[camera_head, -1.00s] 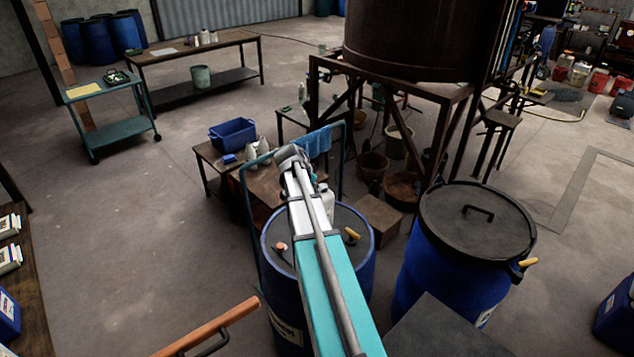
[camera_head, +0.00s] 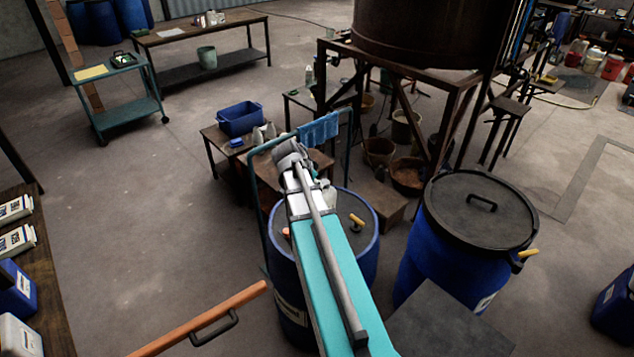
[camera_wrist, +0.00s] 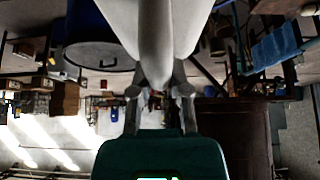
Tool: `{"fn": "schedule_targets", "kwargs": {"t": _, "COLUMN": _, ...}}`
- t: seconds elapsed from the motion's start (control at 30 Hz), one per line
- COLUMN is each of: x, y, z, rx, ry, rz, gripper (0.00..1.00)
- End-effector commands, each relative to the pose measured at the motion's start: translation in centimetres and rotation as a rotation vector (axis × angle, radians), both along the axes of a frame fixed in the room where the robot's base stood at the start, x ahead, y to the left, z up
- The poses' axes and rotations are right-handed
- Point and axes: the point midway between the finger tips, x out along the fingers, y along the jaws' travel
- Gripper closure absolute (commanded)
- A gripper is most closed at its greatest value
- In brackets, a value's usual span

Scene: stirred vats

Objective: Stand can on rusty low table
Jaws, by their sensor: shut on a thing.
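In the wrist view my gripper (camera_wrist: 160,105) is shut on a smooth pale can (camera_wrist: 160,30), which fills the top middle and is cut off by the frame edge. In the head view my arm hides the gripper. A pale container (camera_head: 328,195) shows just right of the arm, above or on a blue drum; I cannot tell whether it is the held can. A low brown table (camera_head: 216,138), likely the rusty one, stands beyond the arm, partly hidden by it and by a trolley's handle frame.
A blue crate (camera_head: 240,118) and small bottles occupy the low table. Blue drums (camera_head: 368,265) and (camera_head: 480,215) stand close in front. A blue cloth (camera_head: 318,130) hangs on the teal handle frame. A tank on a rusty frame (camera_head: 455,135) rises behind. Floor at left is open.

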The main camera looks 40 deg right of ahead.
Motion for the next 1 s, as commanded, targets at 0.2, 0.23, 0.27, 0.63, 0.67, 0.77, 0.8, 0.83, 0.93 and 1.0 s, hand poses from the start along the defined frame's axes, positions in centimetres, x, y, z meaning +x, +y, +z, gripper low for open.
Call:
{"fn": "schedule_targets", "kwargs": {"t": 0.2, "x": 0.0, "y": 0.0, "z": 0.0, "rx": 0.000, "ry": 0.000, "rz": 0.000, "gripper": 1.00}}
{"fn": "schedule_targets", "kwargs": {"t": 0.23, "x": 0.0, "y": 0.0, "z": 0.0, "rx": 0.000, "ry": 0.000, "rz": 0.000, "gripper": 1.00}}
{"fn": "schedule_targets", "kwargs": {"t": 0.27, "x": 0.0, "y": 0.0, "z": 0.0, "rx": 0.000, "ry": 0.000, "rz": 0.000, "gripper": 1.00}}
{"fn": "schedule_targets", "kwargs": {"t": 0.63, "x": 0.0, "y": 0.0, "z": -2.2, "rx": 0.000, "ry": 0.000, "rz": 0.000, "gripper": 1.00}}
{"fn": "schedule_targets", "kwargs": {"t": 0.67, "x": 0.0, "y": 0.0, "z": -2.6, "rx": 0.000, "ry": 0.000, "rz": 0.000, "gripper": 1.00}}
{"fn": "schedule_targets", "kwargs": {"t": 0.77, "x": 0.0, "y": 0.0, "z": -3.9, "rx": 0.000, "ry": 0.000, "rz": 0.000, "gripper": 1.00}}
{"fn": "schedule_targets", "kwargs": {"t": 0.8, "x": 0.0, "y": 0.0, "z": -4.5, "rx": 0.000, "ry": 0.000, "rz": 0.000, "gripper": 1.00}}
{"fn": "schedule_targets", "kwargs": {"t": 0.83, "x": 0.0, "y": 0.0, "z": -4.9, "rx": 0.000, "ry": 0.000, "rz": 0.000, "gripper": 1.00}}
{"fn": "schedule_targets", "kwargs": {"t": 0.93, "x": 0.0, "y": 0.0, "z": -6.0, "rx": 0.000, "ry": 0.000, "rz": 0.000, "gripper": 1.00}}
{"fn": "schedule_targets", "kwargs": {"t": 1.0, "x": 0.0, "y": 0.0, "z": -6.6, "rx": 0.000, "ry": 0.000, "rz": 0.000, "gripper": 1.00}}
